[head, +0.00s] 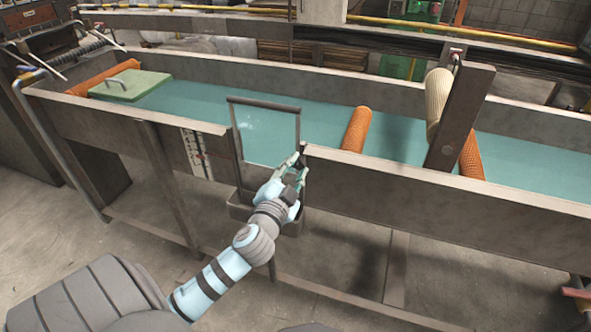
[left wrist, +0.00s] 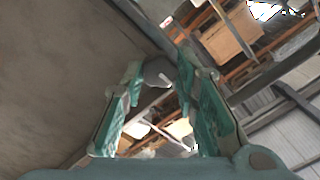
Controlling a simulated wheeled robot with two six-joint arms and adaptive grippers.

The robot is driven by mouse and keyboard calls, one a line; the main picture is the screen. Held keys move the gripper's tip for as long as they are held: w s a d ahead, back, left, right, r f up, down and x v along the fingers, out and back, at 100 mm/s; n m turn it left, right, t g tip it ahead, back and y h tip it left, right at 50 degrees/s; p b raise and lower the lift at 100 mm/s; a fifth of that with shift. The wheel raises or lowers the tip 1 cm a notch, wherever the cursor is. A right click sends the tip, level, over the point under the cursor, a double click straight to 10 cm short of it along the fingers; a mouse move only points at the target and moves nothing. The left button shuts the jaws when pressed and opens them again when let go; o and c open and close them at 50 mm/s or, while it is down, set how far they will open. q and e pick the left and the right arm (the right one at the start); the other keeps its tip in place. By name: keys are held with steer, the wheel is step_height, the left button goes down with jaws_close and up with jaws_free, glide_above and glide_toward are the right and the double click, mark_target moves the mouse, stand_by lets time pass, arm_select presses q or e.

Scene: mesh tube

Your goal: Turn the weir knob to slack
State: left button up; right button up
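The weir knob (head: 302,160) is a small dark knob at the flume's near wall, just right of the weir frame (head: 236,140). My left gripper (head: 294,168) is right at it and partly hides it. In the left wrist view the grey rounded knob (left wrist: 158,72) lies between the tips of the two green fingers (left wrist: 160,85). The fingers stand apart, and I cannot tell whether they touch it. The knob's setting cannot be read. My right gripper is not in view.
The long flume (head: 400,188) holds teal water. Orange mesh tubes (head: 356,130) lie across it, and a beige roll (head: 437,100) leans by an upright post (head: 462,115). A green block (head: 130,85) sits at the left end. The floor in front is mostly clear.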

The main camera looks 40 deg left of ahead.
arm_select(q)
steer(key=o, duration=0.4)
steer(key=v, duration=1.2)
